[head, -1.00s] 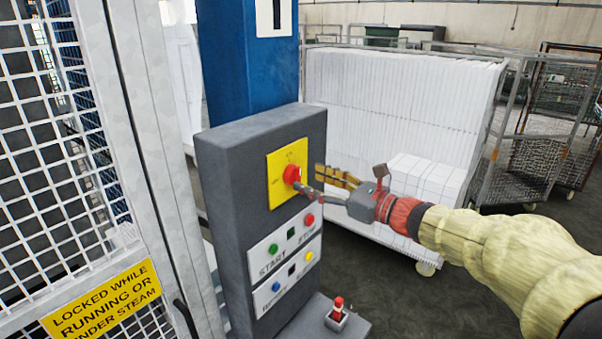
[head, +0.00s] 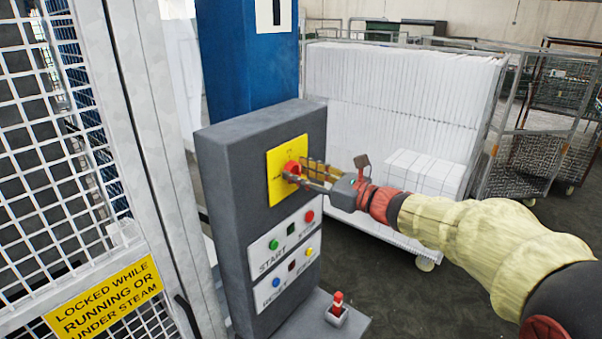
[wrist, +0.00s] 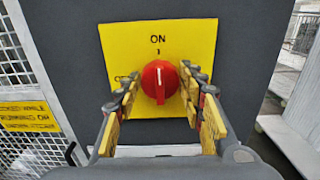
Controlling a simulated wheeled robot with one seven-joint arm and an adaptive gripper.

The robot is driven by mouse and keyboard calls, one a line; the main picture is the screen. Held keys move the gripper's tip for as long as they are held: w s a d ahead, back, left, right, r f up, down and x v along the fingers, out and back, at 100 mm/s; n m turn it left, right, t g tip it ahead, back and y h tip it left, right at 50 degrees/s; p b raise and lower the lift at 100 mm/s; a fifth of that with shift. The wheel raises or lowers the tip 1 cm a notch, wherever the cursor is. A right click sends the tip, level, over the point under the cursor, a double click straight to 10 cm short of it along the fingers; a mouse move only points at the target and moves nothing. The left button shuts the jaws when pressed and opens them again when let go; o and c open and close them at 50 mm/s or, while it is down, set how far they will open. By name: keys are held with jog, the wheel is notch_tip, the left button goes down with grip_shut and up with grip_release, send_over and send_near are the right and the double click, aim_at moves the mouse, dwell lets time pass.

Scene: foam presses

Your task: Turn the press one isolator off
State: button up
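The isolator is a red rotary knob (wrist: 160,80) on a yellow plate (wrist: 180,36) marked ON above it. In the wrist view its grip bar stands upright, in line with the ON mark. The lettering at the plate's left is mostly hidden by a finger. My gripper (wrist: 159,92) is open, with one finger on each side of the knob and visible gaps between. In the head view my gripper (head: 301,175) is at the plate (head: 275,190), its fingertips at the red knob (head: 291,168). Contact cannot be told.
The grey control box (head: 235,190) carries START and STOP buttons (head: 290,238) and a lower button panel (head: 288,272). A small red-topped device (head: 337,306) sits below. A mesh gate (head: 60,180) stands left. A trolley of white foam (head: 400,100) stands behind my arm.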

jog(key=c, duration=0.6)
jog(key=shift+c, duration=0.2)
jog(key=shift+b, duration=0.3)
jog(key=n+b, duration=0.6)
jog(key=b, duration=0.3)
jog(key=n+b, duration=0.6)
jog(key=b, duration=0.3)
jog(key=n+b, duration=0.5)
jog(key=b, duration=0.4)
jog(key=shift+s+a+f+n+b, duration=0.2)
jog(key=shift+f+n+b, duration=0.15)
jog(key=shift+f+n, duration=0.05)
jog(key=o, duration=1.2)
jog(key=shift+r, duration=0.1)
jog(key=shift+c, duration=0.2)
